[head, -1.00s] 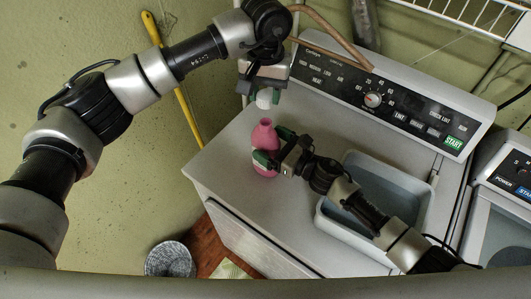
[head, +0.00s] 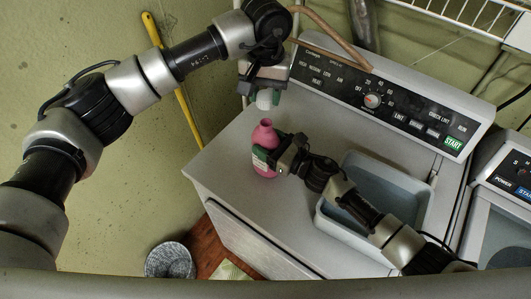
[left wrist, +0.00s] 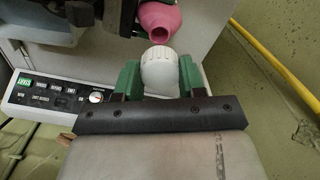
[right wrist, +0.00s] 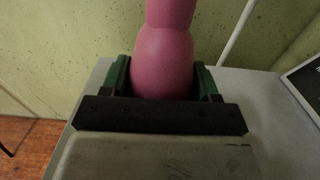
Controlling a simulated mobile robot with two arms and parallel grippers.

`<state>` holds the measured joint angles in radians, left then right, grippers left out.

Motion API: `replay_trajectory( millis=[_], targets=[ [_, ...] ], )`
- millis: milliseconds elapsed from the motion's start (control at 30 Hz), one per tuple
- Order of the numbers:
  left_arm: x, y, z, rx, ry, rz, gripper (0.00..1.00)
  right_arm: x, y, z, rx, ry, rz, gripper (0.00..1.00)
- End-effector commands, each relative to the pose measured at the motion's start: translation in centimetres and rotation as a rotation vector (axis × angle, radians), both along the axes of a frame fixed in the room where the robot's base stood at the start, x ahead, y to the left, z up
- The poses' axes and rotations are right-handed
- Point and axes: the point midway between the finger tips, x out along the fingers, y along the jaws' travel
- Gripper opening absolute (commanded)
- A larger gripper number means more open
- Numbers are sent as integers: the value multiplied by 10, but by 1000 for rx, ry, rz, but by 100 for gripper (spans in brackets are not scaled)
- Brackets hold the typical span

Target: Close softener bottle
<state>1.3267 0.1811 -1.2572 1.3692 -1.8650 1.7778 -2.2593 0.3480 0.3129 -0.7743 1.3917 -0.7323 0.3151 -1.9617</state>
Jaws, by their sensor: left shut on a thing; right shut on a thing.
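The pink softener bottle (head: 265,138) stands upright on the white machine top, its mouth open; the open mouth also shows in the left wrist view (left wrist: 161,33). My right gripper (head: 272,158) is shut around the bottle's body; the right wrist view shows the pink body (right wrist: 163,62) between its green fingers (right wrist: 162,80). My left gripper (head: 264,92) is above the bottle, shut on the white cap (left wrist: 160,72). The cap (head: 267,100) is just above the bottle's mouth, with a gap between them.
A grey-blue basin (head: 385,195) sits on the machine top (head: 235,150) to the right of the bottle. The control panel (head: 385,95) rises behind. A woven basket (head: 170,261) stands on the floor, and a yellow pole (head: 180,100) leans at the wall.

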Motion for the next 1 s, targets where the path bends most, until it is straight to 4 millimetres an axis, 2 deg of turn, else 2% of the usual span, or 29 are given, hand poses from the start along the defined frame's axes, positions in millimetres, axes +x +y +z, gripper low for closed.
replay_trajectory(
  millis=[400, 1000],
  targets=[
    [-1, 0, -48, 3, 3, 0, 18, 0, 0, 1, 1, -1, 0, 18],
    [-1, -1, -51, 1, 2, 0, 18, 0, 0, 1, 0, -1, 0, 18]
  ],
)
